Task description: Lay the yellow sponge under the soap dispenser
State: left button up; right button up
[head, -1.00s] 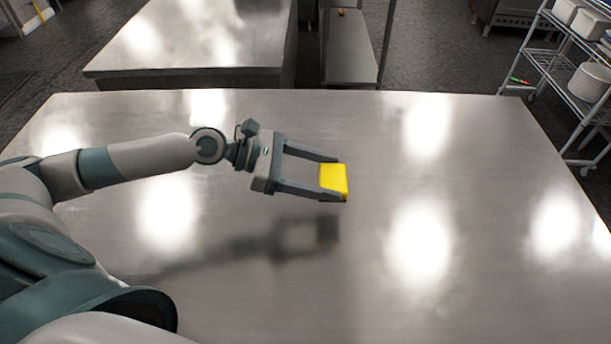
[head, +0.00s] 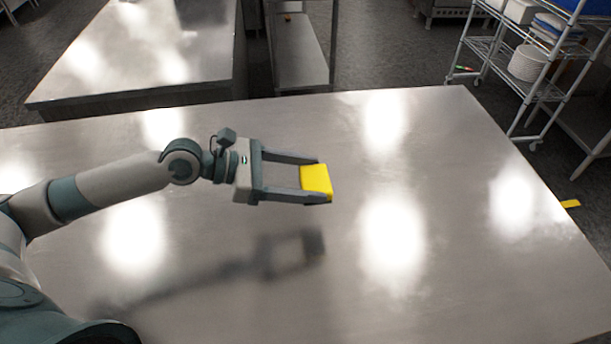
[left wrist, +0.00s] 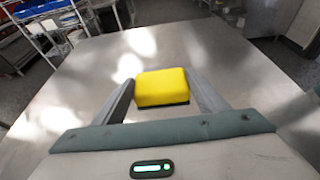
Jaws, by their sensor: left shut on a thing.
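The yellow sponge (head: 316,181) is held between the fingertips of my left gripper (head: 317,184), above the steel table. It has a dark underside in the left wrist view (left wrist: 162,88), where both fingers of my left gripper (left wrist: 163,90) press on its sides. The gripper's shadow lies on the table below it, apart from the arm. No soap dispenser shows in either view. My right gripper is not in view.
The steel table (head: 330,290) is bare around my arm. Another steel table (head: 150,50) stands behind at the left.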

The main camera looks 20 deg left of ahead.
pick_arm(q)
jog(key=shift+s+a+f, duration=0.25)
jog(key=shift+a+f, duration=0.15)
jog(key=shift+f, duration=0.35)
jog(key=shift+n+t+y, duration=0.5)
jog(key=shift+n+t, duration=0.3)
jog(key=shift+n, duration=0.1)
jog(key=a+f, duration=0.1)
jog(key=s+a+f+b, duration=0.1)
jog(key=f, duration=0.1)
jog(key=s+a+f+b, duration=0.1)
jog(key=a+f, duration=0.1)
jog(key=shift+a, duration=0.1)
jog(key=shift+s+a+f, duration=0.15)
jog(key=shift+a+f, duration=0.15)
jog(key=shift+a, duration=0.1)
jog(key=shift+d, duration=0.1)
